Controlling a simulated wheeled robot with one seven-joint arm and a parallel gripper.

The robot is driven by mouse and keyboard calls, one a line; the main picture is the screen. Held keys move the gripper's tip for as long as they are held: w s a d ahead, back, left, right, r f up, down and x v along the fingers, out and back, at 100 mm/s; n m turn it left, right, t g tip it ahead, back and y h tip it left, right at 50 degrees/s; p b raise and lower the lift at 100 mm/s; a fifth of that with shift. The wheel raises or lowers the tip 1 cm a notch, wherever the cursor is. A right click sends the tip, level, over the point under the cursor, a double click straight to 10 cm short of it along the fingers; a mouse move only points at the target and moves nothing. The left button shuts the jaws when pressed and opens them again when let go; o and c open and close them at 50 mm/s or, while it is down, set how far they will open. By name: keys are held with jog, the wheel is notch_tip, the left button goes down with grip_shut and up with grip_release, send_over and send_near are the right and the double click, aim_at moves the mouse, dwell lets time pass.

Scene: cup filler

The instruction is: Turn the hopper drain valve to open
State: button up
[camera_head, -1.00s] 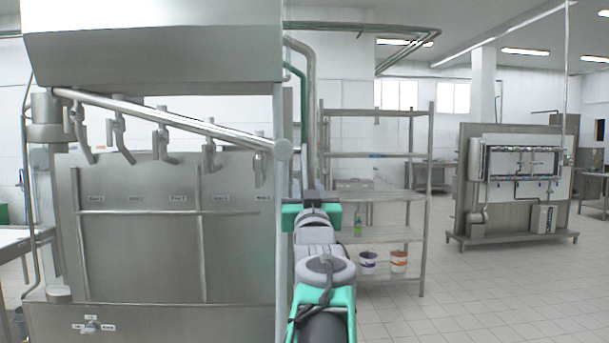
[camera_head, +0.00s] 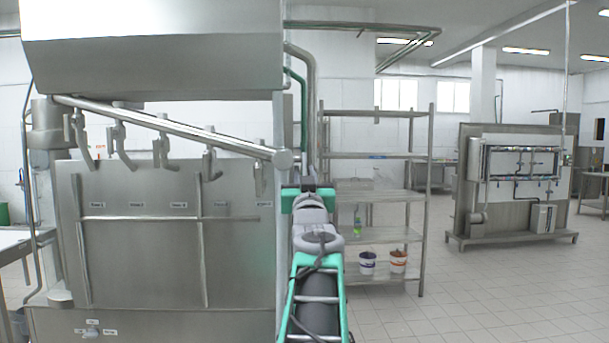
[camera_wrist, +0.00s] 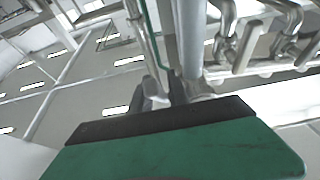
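A steel filling machine stands on the left in the head view, with a large hopper (camera_head: 150,50) on top. Several valve handles hang along its sloping pipe (camera_head: 190,130). A small valve (camera_head: 92,333) with labels around it sits low on the front panel, cut close by the bottom edge. I cannot read the labels well enough to tell which valve is the hopper drain. My gripper (camera_head: 309,178) is beside the machine's right post, apart from the low valve. In the wrist view, dark fingers (camera_wrist: 166,92) show beyond the green body, near pipes; their opening is unclear.
A steel shelf rack (camera_head: 375,196) with two buckets and a green bottle stands behind and right of my arm. Another pipe-fitted machine (camera_head: 515,185) is farther right. The tiled floor (camera_head: 490,300) on the right is clear.

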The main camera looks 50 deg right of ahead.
grip_shut()
dwell(1.1)
